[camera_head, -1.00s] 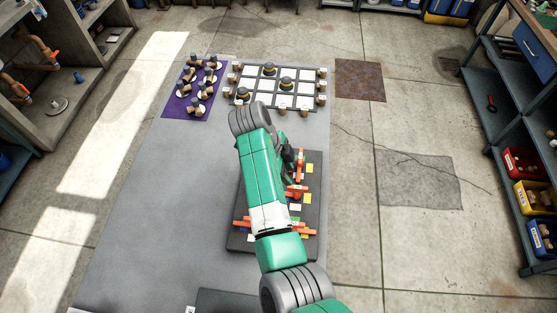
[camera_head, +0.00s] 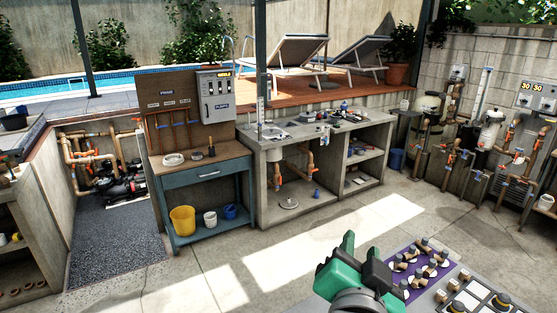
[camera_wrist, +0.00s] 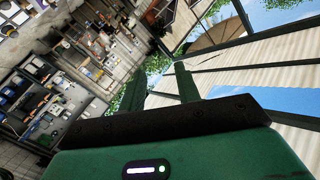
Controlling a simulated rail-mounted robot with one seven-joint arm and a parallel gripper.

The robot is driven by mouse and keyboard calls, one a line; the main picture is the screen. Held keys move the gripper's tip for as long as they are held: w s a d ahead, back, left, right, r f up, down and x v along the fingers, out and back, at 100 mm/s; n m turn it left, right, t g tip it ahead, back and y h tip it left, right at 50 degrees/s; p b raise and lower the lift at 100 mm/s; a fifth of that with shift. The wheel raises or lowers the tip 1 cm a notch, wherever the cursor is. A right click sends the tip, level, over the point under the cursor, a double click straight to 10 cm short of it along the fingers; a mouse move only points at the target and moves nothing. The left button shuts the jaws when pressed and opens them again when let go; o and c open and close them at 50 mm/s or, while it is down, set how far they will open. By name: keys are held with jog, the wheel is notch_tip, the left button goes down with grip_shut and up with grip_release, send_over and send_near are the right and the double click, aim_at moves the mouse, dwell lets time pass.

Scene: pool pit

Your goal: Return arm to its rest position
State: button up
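My gripper (camera_head: 361,246) shows green at the bottom of the head view, raised in front of the floor and the near table. In the wrist view its two dark fingers (camera_wrist: 158,88) stand apart with nothing between them. The wrist camera looks at a tilted scene of shelves, roof panels and sky. The rest of my arm is mostly out of the head view. No held object shows.
A purple mat (camera_head: 416,293) with several small pieces lies right of my gripper. A white-squared board (camera_head: 466,301) is partly cut off beside it. A wooden-topped bench (camera_head: 200,169) and a concrete counter (camera_head: 262,146) stand farther back. Open floor lies between.

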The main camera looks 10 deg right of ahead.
jog(key=s+a+r+n+t+y+p, duration=0.1)
jog(key=s+a+r+n+t+y, duration=0.45)
jog(key=a+r, duration=0.45)
jog(key=s+a+r+n+t+y+p, duration=0.1)
jog(key=s+a+r+n+t+y, duration=0.1)
jog(key=s+a+r+n+t, duration=0.5)
notch_tip(320, 180, up, 19)
jog(key=s+a+m+g+p, duration=0.1)
jog(key=a+g+p, duration=0.1)
jog(key=p, duration=1.5)
jog(key=shift+s+r+g, duration=0.15)
jog(key=shift+r+g, duration=0.05)
jog(key=shift+g, duration=0.25)
